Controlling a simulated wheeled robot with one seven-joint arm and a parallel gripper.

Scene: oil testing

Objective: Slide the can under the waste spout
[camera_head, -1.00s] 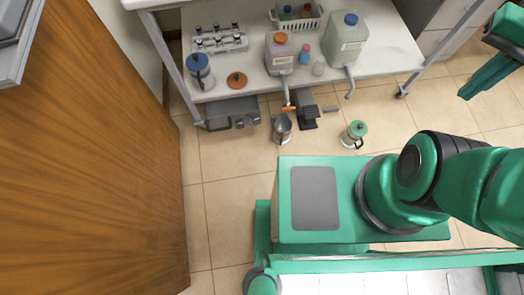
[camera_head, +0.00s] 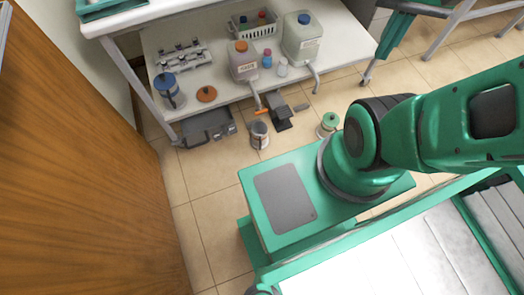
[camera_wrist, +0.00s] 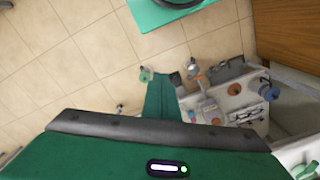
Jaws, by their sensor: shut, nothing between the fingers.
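An open grey metal can (camera_head: 259,134) stands upright on the tiled floor in front of the low shelf; it looks small in the wrist view (camera_wrist: 192,68). A second can with a green lid (camera_head: 328,122) stands to its right. The orange-capped jug (camera_head: 243,66) on the shelf has a spout with an orange handle (camera_head: 263,111), just above and behind the open can. The blue-capped jug (camera_head: 301,42) has a grey spout (camera_head: 315,78). I cannot read which jug is waste.
A dark pedal-like block (camera_head: 281,115) stands on the floor right of the open can. A grey tray (camera_head: 207,128) lies to the left.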

